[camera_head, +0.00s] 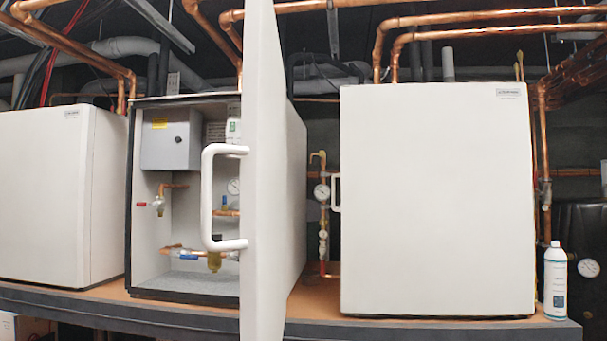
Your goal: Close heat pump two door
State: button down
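The middle heat pump (294,160) is a white box with its front open. Its white door (264,180) stands swung wide out toward me, seen nearly edge-on, and hides the right part of the opening. A white bar handle (207,195) sticks out from the left side of the door. Inside the box I see a grey control box (171,140), copper pipes, a small valve with a red handle and a gauge. No number on the heat pump is readable. My gripper is not in view.
A closed heat pump (435,200) stands to the right and another closed one (45,195) to the left. All stand on a shelf (130,312) with a dark edge. A white bottle (555,282) stands at the shelf's right end. Copper pipes (480,32) run overhead.

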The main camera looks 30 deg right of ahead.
aim_at(262, 245)
jog(key=l+u, duration=0.1)
jog(key=l, duration=0.5)
jog(key=k+l+z, duration=0.1)
jog(key=k, duration=0.25)
jog(key=k+l+z, duration=0.15)
jog(key=k+l, duration=0.05)
jog(key=k, duration=0.1)
